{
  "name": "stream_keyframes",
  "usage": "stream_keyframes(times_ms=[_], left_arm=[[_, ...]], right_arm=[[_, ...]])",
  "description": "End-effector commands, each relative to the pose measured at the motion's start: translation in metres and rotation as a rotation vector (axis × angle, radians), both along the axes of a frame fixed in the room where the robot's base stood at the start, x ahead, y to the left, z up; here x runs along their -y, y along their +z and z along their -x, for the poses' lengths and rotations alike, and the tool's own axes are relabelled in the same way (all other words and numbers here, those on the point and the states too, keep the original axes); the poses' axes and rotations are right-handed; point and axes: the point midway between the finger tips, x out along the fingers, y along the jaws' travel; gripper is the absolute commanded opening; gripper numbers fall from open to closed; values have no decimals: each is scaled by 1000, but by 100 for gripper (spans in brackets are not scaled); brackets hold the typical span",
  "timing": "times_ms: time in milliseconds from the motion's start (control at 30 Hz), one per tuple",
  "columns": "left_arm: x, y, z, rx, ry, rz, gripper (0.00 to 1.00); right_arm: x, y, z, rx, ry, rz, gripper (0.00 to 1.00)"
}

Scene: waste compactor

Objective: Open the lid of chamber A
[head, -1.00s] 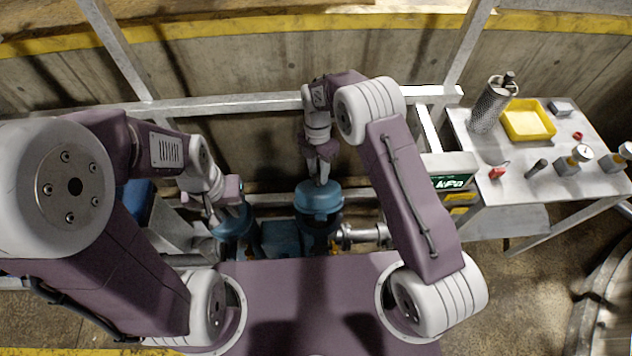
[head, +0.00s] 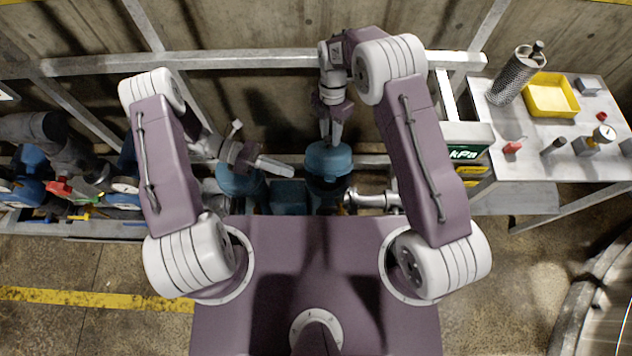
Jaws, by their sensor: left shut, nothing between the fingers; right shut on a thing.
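Two blue vessels stand side by side behind my base, the right one (head: 328,164) with a domed lid and the left one (head: 236,184) lower. I see no label that tells which is chamber A. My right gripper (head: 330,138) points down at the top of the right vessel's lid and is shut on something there. The held part is too small and hidden to make out. The right lid looks seated on its vessel. My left gripper (head: 282,167) is shut and empty, pointing right above the left vessel, whose top it partly hides.
A metal rail (head: 230,60) runs behind the vessels. A kPa display (head: 464,153) stands to the right, before a bench (head: 545,160) with a yellow tray (head: 551,96) and a mesh cylinder (head: 515,75). Blue valves and pipes (head: 35,165) crowd the left.

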Motion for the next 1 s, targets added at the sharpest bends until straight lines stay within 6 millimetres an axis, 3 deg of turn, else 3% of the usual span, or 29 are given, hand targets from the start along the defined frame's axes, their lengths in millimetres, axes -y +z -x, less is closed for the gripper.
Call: stream_keyframes(times_ms=[100, 267, 700, 1000], left_arm=[[-2, -11, 10, -42, 27, 18, 0], [-3, -11, 9, -40, 33, 17, 0], [69, -31, 25, -41, 26, 15, 0], [90, -37, 28, -39, 30, 15, 0]], right_arm=[[-2, -4, -1, 4, -2, -5, 0], [-2, -4, 0, 4, -2, -5, 0], [-2, -4, 0, 4, -2, -5, 0], [-2, -4, 0, 4, -2, -5, 0]])
